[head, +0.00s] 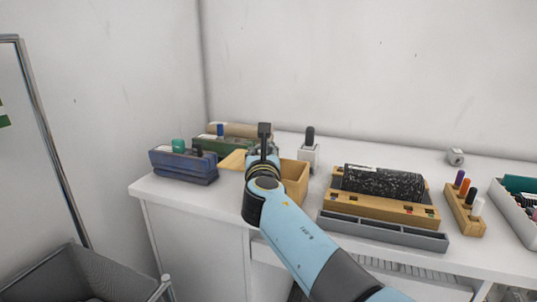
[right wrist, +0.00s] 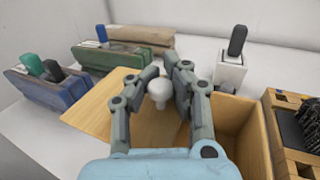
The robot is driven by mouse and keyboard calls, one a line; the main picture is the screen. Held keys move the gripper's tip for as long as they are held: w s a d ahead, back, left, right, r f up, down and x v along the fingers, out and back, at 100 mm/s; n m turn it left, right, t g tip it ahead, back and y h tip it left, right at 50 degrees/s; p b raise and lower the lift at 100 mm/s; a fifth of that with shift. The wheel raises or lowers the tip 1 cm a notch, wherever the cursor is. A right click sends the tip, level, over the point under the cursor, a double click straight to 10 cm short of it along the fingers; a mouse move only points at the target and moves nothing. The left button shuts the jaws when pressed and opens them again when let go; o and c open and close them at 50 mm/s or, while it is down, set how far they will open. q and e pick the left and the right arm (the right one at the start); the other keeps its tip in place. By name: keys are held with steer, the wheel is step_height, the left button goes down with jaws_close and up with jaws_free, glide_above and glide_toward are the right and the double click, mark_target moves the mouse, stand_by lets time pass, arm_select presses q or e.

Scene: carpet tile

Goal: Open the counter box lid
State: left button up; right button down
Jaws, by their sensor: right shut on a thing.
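The counter box (head: 296,180) is a light wooden box on the white counter, with its hollow inside showing on the right in the right wrist view (right wrist: 236,122). Its flat wooden lid (right wrist: 110,112) extends to the left of the opening, and a piece of it shows left of my arm in the head view (head: 233,160). My right gripper (right wrist: 164,72) is shut on the pale round knob (right wrist: 158,90) of the lid, with one finger on each side. In the head view my right gripper (head: 264,133) and forearm hide part of the box. My left gripper is out of view.
A blue holder (head: 184,166) and a green holder (head: 226,146) stand left of the lid. A white block with a dark-topped stick (head: 309,154) stands behind the box. A wooden tray with a black speckled roll (head: 382,182) and a grey tray (head: 380,231) are to the right.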

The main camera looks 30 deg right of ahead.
steer(key=c, duration=1.8)
jaws_free()
steer(key=shift+s+a+f, duration=0.1)
steer(key=shift+a+f, duration=0.2)
steer(key=shift+f, duration=0.15)
steer(key=shift+o, duration=1.1)
steer(key=shift+a+r, duration=0.1)
steer(key=shift+a, duration=0.05)
steer(key=o, duration=0.4)
steer(key=shift+s+r, duration=0.1)
steer(key=shift+r, duration=0.45)
step_height(320, 180, up, 9)
steer(key=shift+r, duration=0.15)
